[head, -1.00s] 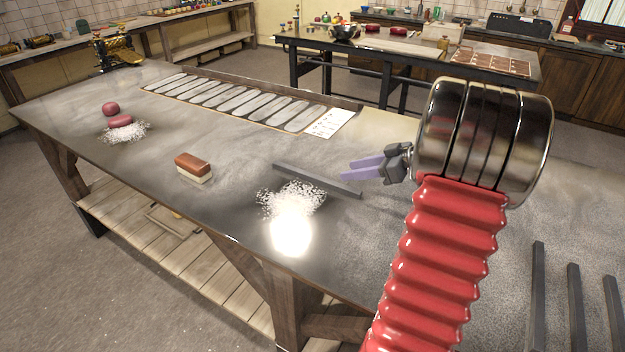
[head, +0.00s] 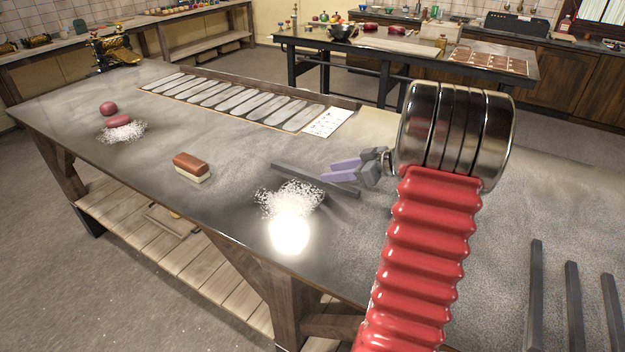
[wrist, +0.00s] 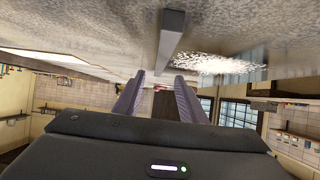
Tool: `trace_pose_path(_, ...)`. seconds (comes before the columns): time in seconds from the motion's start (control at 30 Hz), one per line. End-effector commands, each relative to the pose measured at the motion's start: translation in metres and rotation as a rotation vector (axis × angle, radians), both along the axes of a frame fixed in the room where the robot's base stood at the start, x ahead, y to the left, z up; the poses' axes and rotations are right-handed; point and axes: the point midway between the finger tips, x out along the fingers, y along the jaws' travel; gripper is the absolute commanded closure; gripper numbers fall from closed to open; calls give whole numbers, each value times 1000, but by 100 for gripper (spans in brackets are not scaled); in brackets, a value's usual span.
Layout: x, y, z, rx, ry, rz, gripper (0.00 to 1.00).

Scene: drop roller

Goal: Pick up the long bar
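A long dark grey bar (head: 291,172) lies on the metal-topped table, just behind a heap of white powder. My gripper (head: 325,171) has purple fingers and is open and empty. In the head view its fingers overlap the right half of the bar and hide part of it. In the wrist view the bar (wrist: 171,40) runs lengthwise toward the space between the spread fingertips (wrist: 159,75). The fingers look apart from the bar; the exact gap is hard to tell.
The white powder heap (head: 290,198) lies close in front of the bar. A brown-and-cream block (head: 192,167) sits to the left. A tray of oval moulds (head: 230,103) lies along the back edge.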

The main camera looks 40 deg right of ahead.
Motion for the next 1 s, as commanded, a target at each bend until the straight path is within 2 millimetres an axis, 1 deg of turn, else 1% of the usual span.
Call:
trace_pose_path(0.03, 5, 2, -3, 1, 1, 2, 62)
trace_pose_path(0.13, 11, 4, -6, 1, 0, 0, 62)
trace_pose_path(0.57, 15, 5, -10, 1, 0, 0, 62)
trace_pose_path(0.67, 22, 8, -15, 0, 1, 1, 62)
trace_pose_path(0.8, 37, 13, -27, 1, 2, 1, 62)
trace_pose_path(0.9, 46, 16, -32, 1, 1, 2, 62)
trace_pose_path(1.0, 52, 18, -35, 1, 0, 0, 62)
